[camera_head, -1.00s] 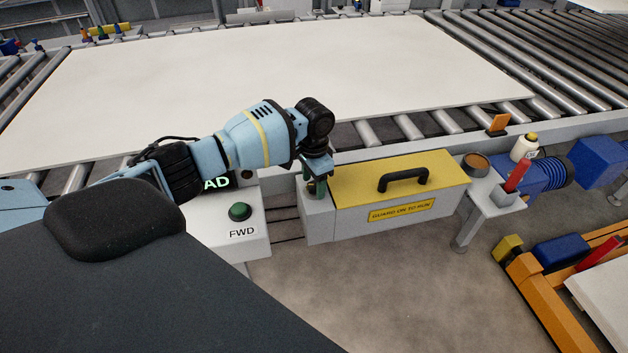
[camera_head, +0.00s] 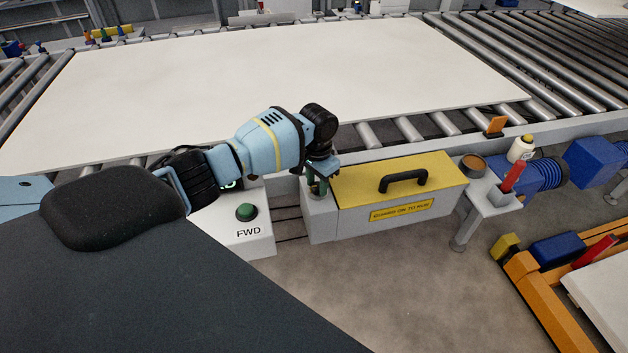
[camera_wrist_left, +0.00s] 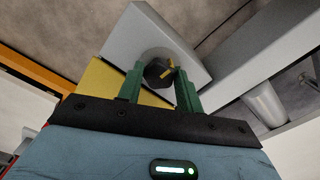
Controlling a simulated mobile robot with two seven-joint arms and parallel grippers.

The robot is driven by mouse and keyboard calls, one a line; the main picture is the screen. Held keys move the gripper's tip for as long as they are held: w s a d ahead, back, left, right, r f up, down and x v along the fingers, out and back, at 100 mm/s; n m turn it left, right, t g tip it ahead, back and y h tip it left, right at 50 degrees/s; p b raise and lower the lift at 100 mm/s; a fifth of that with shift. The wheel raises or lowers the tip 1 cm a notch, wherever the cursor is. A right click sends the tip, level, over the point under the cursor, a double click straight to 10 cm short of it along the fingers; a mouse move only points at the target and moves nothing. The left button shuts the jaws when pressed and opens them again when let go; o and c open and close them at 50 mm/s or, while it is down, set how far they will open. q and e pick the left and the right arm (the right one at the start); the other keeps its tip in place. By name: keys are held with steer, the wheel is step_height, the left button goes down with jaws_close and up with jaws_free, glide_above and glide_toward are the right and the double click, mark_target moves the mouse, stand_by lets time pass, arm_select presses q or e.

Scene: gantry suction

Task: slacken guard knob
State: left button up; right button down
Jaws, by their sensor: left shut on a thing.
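The guard knob (camera_wrist_left: 158,72) is a dark round knob with a yellow pointer mark, on the grey end block of the guard in the left wrist view. My left gripper (camera_wrist_left: 160,82) has its green fingers on either side of the knob and is shut on it. In the head view my left gripper (camera_head: 317,184) reaches down onto the grey block (camera_head: 321,218) at the guard's left end, and the knob is hidden there. The yellow guard cover (camera_head: 355,185) has a black handle (camera_head: 403,180) and a "GUARD ON TO RUN" label. My right gripper is not in view.
A control box with a green FWD button (camera_head: 246,212) stands left of the guard. A large white board (camera_head: 270,80) lies on the rollers behind.

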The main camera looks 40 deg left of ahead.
mark_target(318, 186)
arm_select(q)
steer(key=n, duration=0.1)
steer(key=n+p, duration=0.1)
steer(key=shift+d+r+n, duration=0.1)
steer(key=shift+r+n, duration=0.1)
steer(key=shift+n, duration=0.2)
steer(key=shift+f+n+p, duration=0.1)
steer(key=shift+n+p, duration=0.35)
steer(key=shift+n, duration=0.25)
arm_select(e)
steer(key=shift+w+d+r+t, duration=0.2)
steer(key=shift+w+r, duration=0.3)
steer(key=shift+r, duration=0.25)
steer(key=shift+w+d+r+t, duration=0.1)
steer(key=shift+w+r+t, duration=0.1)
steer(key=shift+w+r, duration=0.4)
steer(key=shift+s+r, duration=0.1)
arm_select(q)
steer(key=o, duration=1)
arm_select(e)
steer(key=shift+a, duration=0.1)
arm_select(q)
step_height(318, 186, up, 6)
steer(key=shift+r+p, duration=0.2)
steer(key=shift+p, duration=0.4)
steer(key=shift+r, duration=0.65)
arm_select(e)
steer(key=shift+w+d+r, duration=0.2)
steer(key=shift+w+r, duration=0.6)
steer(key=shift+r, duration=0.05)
